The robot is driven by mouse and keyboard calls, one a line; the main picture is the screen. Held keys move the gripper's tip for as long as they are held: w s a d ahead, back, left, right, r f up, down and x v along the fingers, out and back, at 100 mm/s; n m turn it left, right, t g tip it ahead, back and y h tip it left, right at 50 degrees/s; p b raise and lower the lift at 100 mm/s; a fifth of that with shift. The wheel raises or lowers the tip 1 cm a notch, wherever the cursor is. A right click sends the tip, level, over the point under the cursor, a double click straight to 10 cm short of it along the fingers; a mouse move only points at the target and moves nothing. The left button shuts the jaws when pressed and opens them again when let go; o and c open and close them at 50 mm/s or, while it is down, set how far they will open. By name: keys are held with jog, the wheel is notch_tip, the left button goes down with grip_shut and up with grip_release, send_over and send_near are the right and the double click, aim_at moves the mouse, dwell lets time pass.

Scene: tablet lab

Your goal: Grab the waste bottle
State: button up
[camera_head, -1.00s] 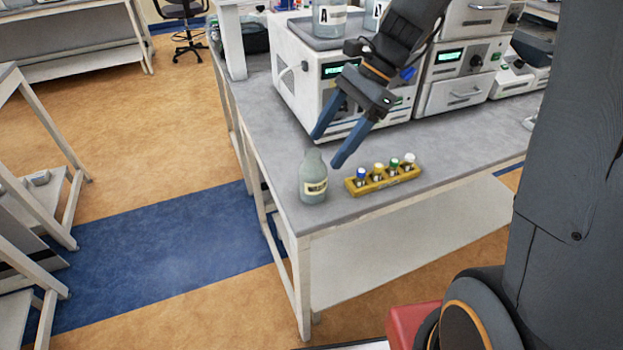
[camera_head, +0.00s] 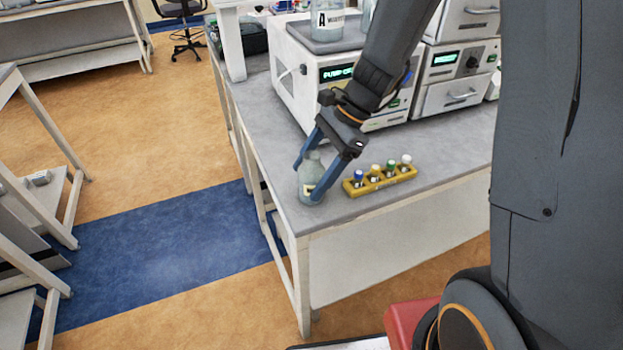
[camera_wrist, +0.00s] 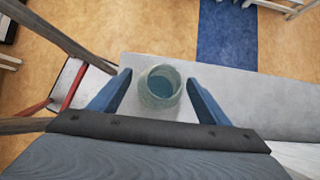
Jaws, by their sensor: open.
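The waste bottle (camera_head: 309,181) is a small greyish-green glass bottle with a pale label, upright near the front left corner of the grey bench. My gripper (camera_head: 310,184) is lowered over it with its blue fingers open. In the head view one finger passes in front of the bottle and hides part of it and its label. In the wrist view the bottle (camera_wrist: 160,87) shows from above, its round mouth between the two open fingers, with a gap visible on both sides.
A yellow rack (camera_head: 380,181) with several small capped vials stands just right of the bottle. A white instrument (camera_head: 322,75) with a green display and a large bottle marked A (camera_head: 327,20) on top stands behind. The grey bench's (camera_head: 262,125) left edge is close to the bottle.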

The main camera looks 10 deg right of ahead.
jog(key=shift+c, duration=0.3)
jog(key=c, duration=1.1)
jog(key=shift+r, duration=0.15)
